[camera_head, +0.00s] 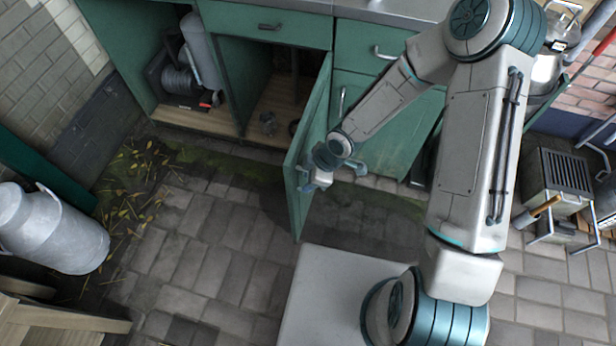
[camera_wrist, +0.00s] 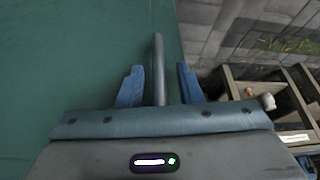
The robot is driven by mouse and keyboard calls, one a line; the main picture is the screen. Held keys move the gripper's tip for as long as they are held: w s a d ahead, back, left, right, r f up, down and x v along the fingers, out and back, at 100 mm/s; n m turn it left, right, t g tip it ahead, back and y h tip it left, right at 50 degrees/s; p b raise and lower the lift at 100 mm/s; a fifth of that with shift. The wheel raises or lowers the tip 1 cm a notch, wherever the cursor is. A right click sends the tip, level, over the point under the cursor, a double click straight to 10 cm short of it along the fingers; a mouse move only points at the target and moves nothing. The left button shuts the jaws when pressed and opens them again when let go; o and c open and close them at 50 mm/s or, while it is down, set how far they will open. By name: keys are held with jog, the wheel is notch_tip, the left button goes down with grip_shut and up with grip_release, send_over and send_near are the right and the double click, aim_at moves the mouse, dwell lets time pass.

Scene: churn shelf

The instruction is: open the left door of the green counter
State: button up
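The green counter (camera_head: 268,27) stands along the back. A green door (camera_head: 306,125) on it is swung far out toward me, and the compartment to its left is exposed. A grey bar handle (camera_wrist: 159,60) shows against the green door face in the wrist view (camera_wrist: 80,60). My gripper (camera_head: 332,181) is at the outer part of the open door. In the wrist view my gripper (camera_wrist: 159,86) has its blue fingers apart, one on each side of the bar, with gaps visible. Whether a finger touches the bar or door cannot be told.
A metal stove-like box (camera_head: 562,175) stands at right. Paved floor (camera_head: 215,250) left of the door is clear.

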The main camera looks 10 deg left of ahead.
jog(key=p+v, duration=0.5)
jog(key=v, duration=0.8)
jog(key=shift+d+r, duration=0.15)
jog(key=shift+r, duration=0.25)
jog(key=shift+w, duration=0.1)
jog(key=d+r+m+t+h+p, duration=0.2)
jog(key=d+r+m+h+p, duration=0.25)
jog(key=d+r+m, duration=0.75)
jog(key=s+d+r+m+p, duration=0.1)
jog(key=s+d+r+m, duration=0.1)
jog(key=r, duration=0.4)
jog(key=s+d+r+m+t+p, duration=0.1)
jog(key=s+d+r+m, duration=0.2)
jog(key=r, duration=0.3)
jog(key=s+d+r+m+p, duration=0.1)
jog(key=s+d+r+m, duration=0.1)
jog(key=r, duration=0.5)
jog(key=shift+s+d+m, duration=0.4)
jog(key=shift+s+d, duration=0.05)
jog(key=shift+s, duration=0.45)
